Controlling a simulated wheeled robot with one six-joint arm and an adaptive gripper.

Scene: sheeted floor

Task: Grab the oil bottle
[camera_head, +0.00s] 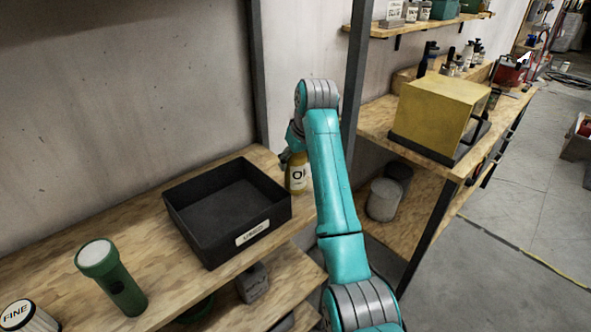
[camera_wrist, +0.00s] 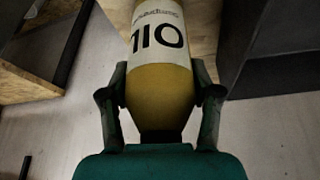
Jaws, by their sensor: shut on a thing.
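The oil bottle (camera_head: 297,175) is yellow with a white label reading "OIL". In the head view it stands behind the right end of the black tray, partly hidden by my arm. In the wrist view the bottle (camera_wrist: 160,88) appears upside down between the two fingers of my gripper (camera_wrist: 160,100). The fingers touch both sides of the yellow body, and the gripper is shut on it. In the head view my gripper (camera_head: 287,158) is mostly hidden behind the bottle and my arm. I cannot tell whether the bottle touches the shelf.
A black tray (camera_head: 183,222) with a label sits beside the bottle on the wooden shelf. A green flashlight (camera_head: 112,279) and a jar marked "FINE" (camera_head: 22,316) stand at left. A dark metal post (camera_head: 357,70) rises behind my arm. A yellow box (camera_head: 430,112) sits on the right-hand bench.

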